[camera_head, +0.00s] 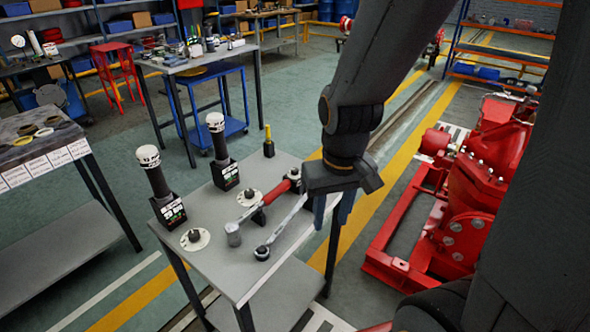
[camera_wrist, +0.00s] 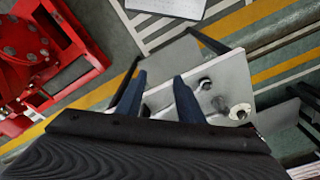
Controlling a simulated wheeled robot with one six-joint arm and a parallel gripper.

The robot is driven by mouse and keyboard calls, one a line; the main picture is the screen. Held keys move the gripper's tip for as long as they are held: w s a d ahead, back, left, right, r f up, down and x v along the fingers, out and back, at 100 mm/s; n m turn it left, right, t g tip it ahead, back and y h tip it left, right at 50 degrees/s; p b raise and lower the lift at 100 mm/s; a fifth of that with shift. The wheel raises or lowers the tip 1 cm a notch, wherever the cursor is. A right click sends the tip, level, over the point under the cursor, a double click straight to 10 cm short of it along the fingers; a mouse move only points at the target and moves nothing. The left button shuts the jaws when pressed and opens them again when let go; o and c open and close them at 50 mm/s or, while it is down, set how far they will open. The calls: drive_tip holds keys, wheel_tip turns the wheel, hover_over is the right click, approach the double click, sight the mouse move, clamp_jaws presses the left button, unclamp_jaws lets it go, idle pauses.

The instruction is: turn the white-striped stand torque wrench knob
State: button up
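Two upright tools with white knobs stand on the grey table in the head view: a left knob (camera_head: 148,156) and a right knob (camera_head: 215,122). Each black handle rises from a black stand, left (camera_head: 168,210) and right (camera_head: 226,174), with white and coloured markings. I cannot tell which stand is the white-striped one. My gripper (camera_head: 334,208) is open and empty, with its dark blue fingers pointing down near the table's right edge, well right of both knobs. In the wrist view the open fingers (camera_wrist: 160,92) show apart, with neither knob identifiable.
The grey table (camera_head: 285,285) also bears a red-and-silver wrench (camera_head: 262,208), a second silver wrench (camera_head: 283,230) and round white discs. A small yellow-topped tool (camera_head: 268,142) stands at its back. A red pumpset (camera_head: 475,190) is right; the striped floor between is clear.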

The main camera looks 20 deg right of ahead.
drive_tip(key=shift+o, duration=0.6)
drive_tip(key=m+g+b, duration=0.1)
drive_tip(key=m+b, duration=0.1)
drive_tip(key=b, duration=0.2)
approach(295, 169)
drive_tip(key=shift+s+f, duration=0.25)
drive_tip(key=shift+w, duration=0.2)
drive_tip(key=shift+f+p, duration=1.05)
drive_tip(key=shift+f, duration=2.8)
clamp_jaws()
